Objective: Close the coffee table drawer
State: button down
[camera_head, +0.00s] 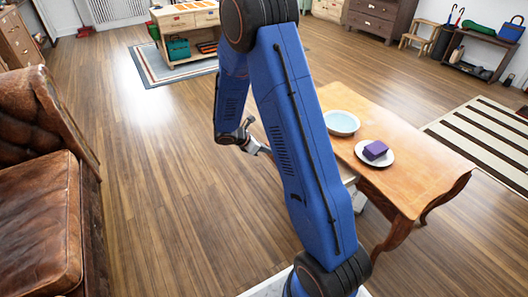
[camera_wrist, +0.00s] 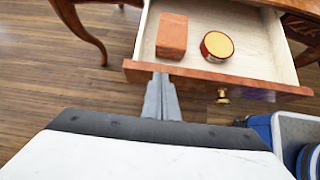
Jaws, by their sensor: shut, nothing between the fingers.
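The coffee table (camera_head: 425,180) is wooden with curved legs and stands to the right of my arm. Its drawer (camera_wrist: 262,55) is open in the wrist view, with a pale inside and a reddish-brown front panel (camera_wrist: 205,81). A brass knob (camera_wrist: 222,97) is on that front. My gripper (camera_wrist: 161,78) is shut and empty, its tips at the drawer front, left of the knob. I cannot tell whether they touch it. In the head view my gripper (camera_head: 264,150) is partly visible left of the table, and my arm hides most of the drawer.
The drawer holds a reddish-brown block (camera_wrist: 172,36) and a round red and yellow tin (camera_wrist: 217,46). A leather armchair (camera_head: 40,215) stands left; floor between is clear.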

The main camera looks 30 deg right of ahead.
jog(key=d, duration=1.7)
jog(key=shift+w+d, duration=0.3)
